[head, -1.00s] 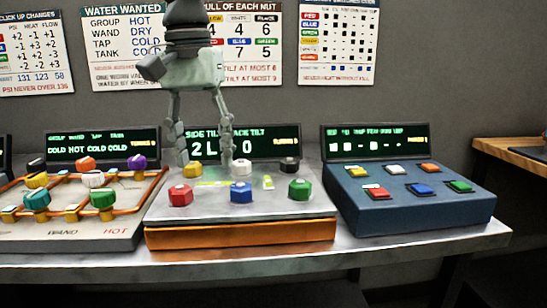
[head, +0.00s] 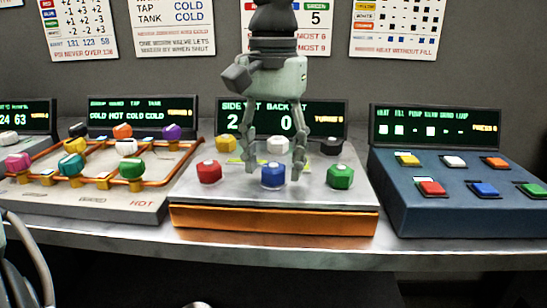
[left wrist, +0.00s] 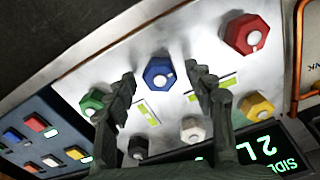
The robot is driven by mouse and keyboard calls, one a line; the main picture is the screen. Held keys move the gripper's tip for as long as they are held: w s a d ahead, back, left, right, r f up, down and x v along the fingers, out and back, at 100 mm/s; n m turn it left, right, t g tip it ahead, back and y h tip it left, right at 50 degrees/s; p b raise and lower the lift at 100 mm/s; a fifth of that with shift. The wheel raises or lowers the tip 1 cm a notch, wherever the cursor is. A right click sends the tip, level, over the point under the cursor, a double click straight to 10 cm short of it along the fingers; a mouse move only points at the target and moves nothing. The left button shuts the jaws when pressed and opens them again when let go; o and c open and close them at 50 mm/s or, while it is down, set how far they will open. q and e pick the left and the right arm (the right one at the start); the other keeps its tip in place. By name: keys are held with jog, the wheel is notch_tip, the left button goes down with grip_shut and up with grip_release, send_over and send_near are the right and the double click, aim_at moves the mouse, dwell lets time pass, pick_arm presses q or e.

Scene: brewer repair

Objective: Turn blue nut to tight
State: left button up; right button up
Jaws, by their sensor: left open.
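The blue nut (head: 272,176) is a hexagonal knob in the middle of the front row on the metal panel with the orange front edge (head: 275,219). My left gripper (head: 273,172) points down over the panel, open, its fingers to the left and right of the blue nut. In the left wrist view the blue nut (left wrist: 158,73) shows between and just beyond the open fingertips (left wrist: 163,80); whether they touch it I cannot tell. My right gripper is not in view.
The red nut (head: 209,173) and green nut (head: 340,176) flank the blue one. Yellow (head: 226,143), white (head: 278,145) and black (head: 331,146) nuts sit behind. A pipe panel (head: 98,205) stands left, a blue button box (head: 455,203) right.

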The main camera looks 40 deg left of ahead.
pick_arm(q)
jog(key=c, duration=1.2)
jog(key=shift+o, duration=0.2)
jog(key=m, duration=0.4)
jog(key=shift+m, duration=0.3)
jog(key=m, duration=0.4)
jog(key=shift+m, duration=0.3)
jog(key=m, duration=0.4)
jog(key=shift+w+m, duration=0.1)
jog(key=shift+m, duration=2.2)
